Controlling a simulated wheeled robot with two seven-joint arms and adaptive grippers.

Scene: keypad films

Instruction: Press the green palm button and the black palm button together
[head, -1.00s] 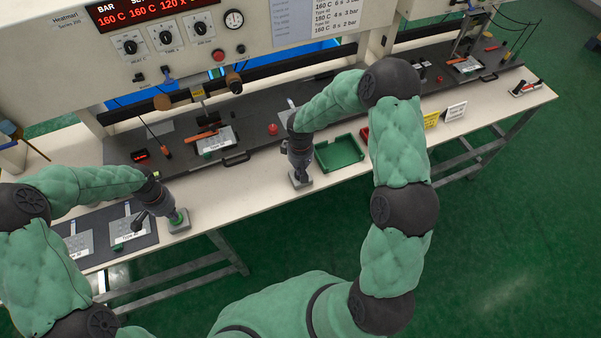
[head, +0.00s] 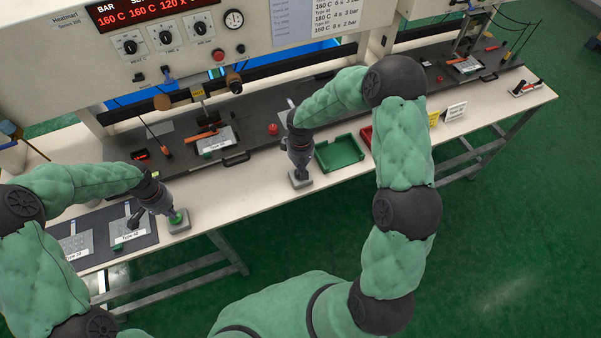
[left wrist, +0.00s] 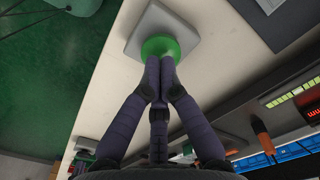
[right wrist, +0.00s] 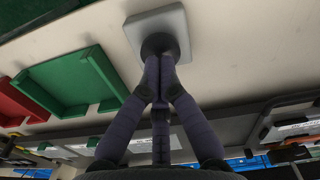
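The green palm button (head: 179,217) sits on a grey square base near the bench's front edge; it also shows in the left wrist view (left wrist: 158,45). My left gripper (left wrist: 160,65) is shut and empty, its fingertips together at the green button. The black palm button (right wrist: 159,42) sits on a similar grey base (head: 302,182) further right. My right gripper (right wrist: 160,64) is shut and empty, its fingertips together at the black button. The fingers partly hide both buttons. I cannot tell whether either button is pressed down.
A green tray (head: 340,153) lies right of the black button, with a red tray (head: 366,136) beside it. A dark mat with grey plates (head: 127,229) lies left of the green button. The heating press with dials and display (head: 155,14) stands behind.

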